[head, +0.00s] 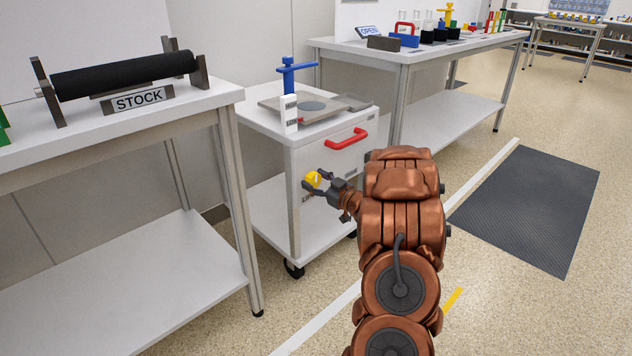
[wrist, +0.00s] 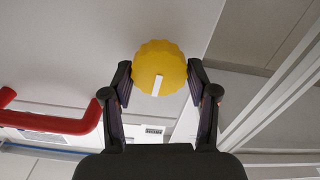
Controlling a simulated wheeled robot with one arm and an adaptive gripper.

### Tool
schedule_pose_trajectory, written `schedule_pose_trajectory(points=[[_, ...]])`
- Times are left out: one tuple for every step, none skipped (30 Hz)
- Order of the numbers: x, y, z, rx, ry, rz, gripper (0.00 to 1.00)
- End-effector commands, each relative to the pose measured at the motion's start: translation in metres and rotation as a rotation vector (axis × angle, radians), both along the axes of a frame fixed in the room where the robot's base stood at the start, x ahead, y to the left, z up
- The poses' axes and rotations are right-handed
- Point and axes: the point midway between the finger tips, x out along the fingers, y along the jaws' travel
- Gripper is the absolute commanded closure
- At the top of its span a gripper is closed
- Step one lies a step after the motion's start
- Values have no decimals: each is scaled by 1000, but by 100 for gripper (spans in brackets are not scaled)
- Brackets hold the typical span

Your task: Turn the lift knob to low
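The yellow knob (head: 313,179) sits on the front of the white cart (head: 326,214), left of the red handle (head: 346,139). In the wrist view the scalloped knob (wrist: 158,55) carries a white pointer mark, slightly tilted, its end towards my palm. My gripper (head: 318,182) reaches the knob, with one finger on each side of it. In the wrist view my fingertips (wrist: 159,69) lie right beside the knob's edges; whether they press on it is unclear. Lettering below the knob is partly hidden and unreadable.
A blue-handled device (head: 298,75) and a grey plate (head: 330,108) stand on the cart top. The left bench (head: 150,120) holds a black roller (head: 125,75) with a STOCK sign. Another bench (head: 425,52) stands behind. Floor to the right, with a dark mat (head: 530,205), is clear.

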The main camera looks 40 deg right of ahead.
Motion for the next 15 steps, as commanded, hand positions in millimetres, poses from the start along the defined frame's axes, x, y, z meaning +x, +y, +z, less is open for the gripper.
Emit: schedule_pose_trajectory(points=[[0,0,0,0,0,0,50],[0,0,0,0,0,0,53],[0,0,0,0,0,0,57],[0,0,0,0,0,0,60],[0,0,0,0,0,0,63],[0,0,0,0,0,0,68],[0,0,0,0,0,0,71],[0,0,0,0,0,0,74],[0,0,0,0,0,1,78],[0,0,0,0,0,1,81],[0,0,0,0,0,1,83],[0,0,0,-1,0,1,83],[0,0,0,-3,0,1,83],[0,0,0,-7,1,1,83],[0,1,1,-17,2,1,83]])
